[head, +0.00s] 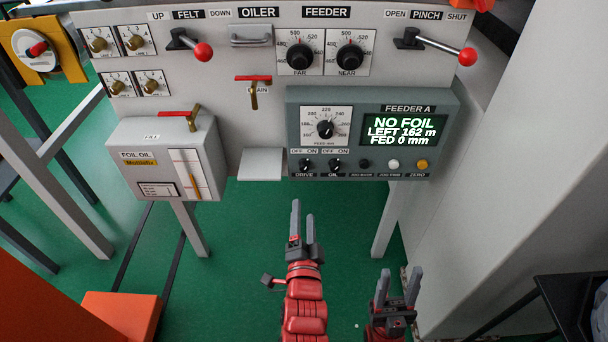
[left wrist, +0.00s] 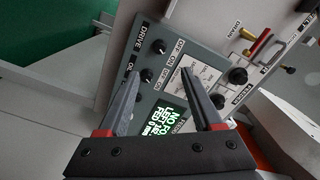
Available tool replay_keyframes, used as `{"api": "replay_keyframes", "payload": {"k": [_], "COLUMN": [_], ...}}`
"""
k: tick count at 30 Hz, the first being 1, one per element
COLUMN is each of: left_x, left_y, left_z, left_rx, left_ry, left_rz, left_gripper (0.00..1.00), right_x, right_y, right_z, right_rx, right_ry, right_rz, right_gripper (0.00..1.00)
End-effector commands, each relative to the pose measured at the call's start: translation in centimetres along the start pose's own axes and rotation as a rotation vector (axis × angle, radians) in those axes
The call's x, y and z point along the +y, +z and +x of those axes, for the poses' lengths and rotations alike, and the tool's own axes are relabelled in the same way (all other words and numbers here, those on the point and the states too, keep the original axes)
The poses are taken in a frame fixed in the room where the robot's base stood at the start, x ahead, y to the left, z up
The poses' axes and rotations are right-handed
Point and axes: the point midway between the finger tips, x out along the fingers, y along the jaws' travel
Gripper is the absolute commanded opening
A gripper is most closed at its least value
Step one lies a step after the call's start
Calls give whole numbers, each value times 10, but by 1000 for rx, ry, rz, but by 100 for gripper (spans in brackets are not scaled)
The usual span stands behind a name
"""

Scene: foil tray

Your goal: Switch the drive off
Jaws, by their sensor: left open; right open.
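The feeder box (head: 446,110) is grey-green, with a lit display (head: 400,131) reading "NO FOIL, LEFT 162 m, FED 0 mm". Its black DRIVE knob (head: 305,165) is at the lower left, under OFF and ON marks; I cannot surely tell which it points to. The same DRIVE knob shows in the left wrist view (left wrist: 158,47), beyond the fingertips. The OIL knob (head: 335,164) is just right of it. My left gripper (head: 303,220) is open and empty, below and apart from the box. My right gripper (head: 399,282) is open and empty, lower right.
Three small buttons, black, white (head: 393,164) and yellow (head: 422,165), sit right of the knobs. A feed dial (head: 325,129) is above. A foil oil box (head: 128,172) and red-handled drain valve (head: 253,90) are left. A small shelf (head: 261,164) juts out beside the feeder box.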

Motion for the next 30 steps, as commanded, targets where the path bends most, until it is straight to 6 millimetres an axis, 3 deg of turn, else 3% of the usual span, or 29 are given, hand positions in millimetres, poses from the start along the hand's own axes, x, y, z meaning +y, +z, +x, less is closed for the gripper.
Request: {"api": "replay_keyframes", "payload": {"k": [16,22,30], "left_x": [0,1,0], "left_y": [2,0,0], "left_z": [116,137,140], "left_rx": [0,2,2], "left_ry": [-3,-1,-1], "left_rz": [0,0,0], "left_gripper": [67,67,67], "right_x": [-1,-1,-1], "right_y": [3,4,4], "right_z": [-17,-21,-21], "right_rx": [0,0,0], "right_ry": [0,0,0], "right_rz": [0,0,0], "right_gripper": [50,50,50]}}
